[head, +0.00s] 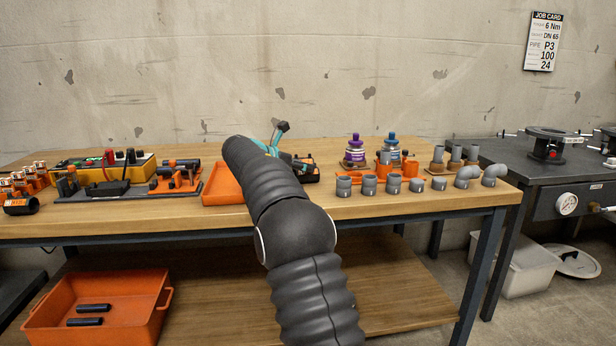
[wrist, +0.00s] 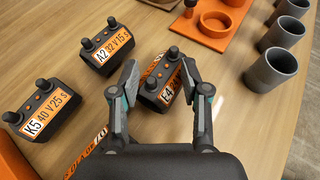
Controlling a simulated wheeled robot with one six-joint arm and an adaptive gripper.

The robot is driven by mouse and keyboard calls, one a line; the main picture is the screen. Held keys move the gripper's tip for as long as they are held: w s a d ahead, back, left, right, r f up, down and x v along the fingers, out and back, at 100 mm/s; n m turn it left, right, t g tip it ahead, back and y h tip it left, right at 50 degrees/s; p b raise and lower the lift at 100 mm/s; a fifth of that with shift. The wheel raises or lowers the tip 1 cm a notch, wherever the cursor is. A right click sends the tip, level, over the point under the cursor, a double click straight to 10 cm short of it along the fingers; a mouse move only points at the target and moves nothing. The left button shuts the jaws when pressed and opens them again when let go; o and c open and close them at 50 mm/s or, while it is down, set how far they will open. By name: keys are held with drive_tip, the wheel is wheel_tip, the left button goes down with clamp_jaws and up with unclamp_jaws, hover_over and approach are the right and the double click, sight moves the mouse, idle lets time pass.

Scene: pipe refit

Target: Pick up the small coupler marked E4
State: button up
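The coupler marked E4 (wrist: 163,80) is a small black block with two round knobs and an orange-and-white label. It lies on the wooden bench in the wrist view. My gripper (wrist: 158,74) is open, with its teal-edged fingers on either side of E4. The right finger is close to E4's right side, partly covering the label; whether it touches I cannot tell. A gap shows at the left finger. In the head view my arm hides most of the gripper (head: 272,146) and E4.
Similar blocks A2 (wrist: 106,47) and K5 (wrist: 40,110) lie left of E4. An orange holder (wrist: 213,28) and grey pipe fittings (wrist: 272,70) stand to the right. An orange tray (head: 221,184) is left of my arm. Bare wood shows between E4 and the fittings.

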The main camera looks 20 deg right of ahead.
drive_tip(key=shift+f, duration=0.2)
clamp_jaws()
